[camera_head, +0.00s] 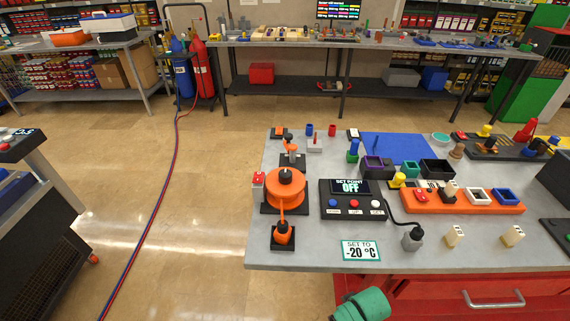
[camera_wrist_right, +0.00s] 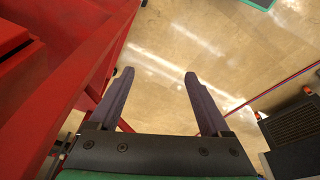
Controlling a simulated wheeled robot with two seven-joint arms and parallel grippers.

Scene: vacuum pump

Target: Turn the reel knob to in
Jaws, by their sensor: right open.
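An orange reel (camera_head: 285,193) sits on a black base at the left side of the grey workbench. A small black knob (camera_head: 285,173) stands on its top centre; I cannot read its setting. My right gripper (camera_wrist_right: 160,75) shows only in its wrist view. It is open and empty, with its two dark fingers apart over bare floor, beside red cabinet sides. It is away from the knob. A green part of my arm shows at the bottom of the head view. My left gripper is not in view.
The bench's left side is open floor.

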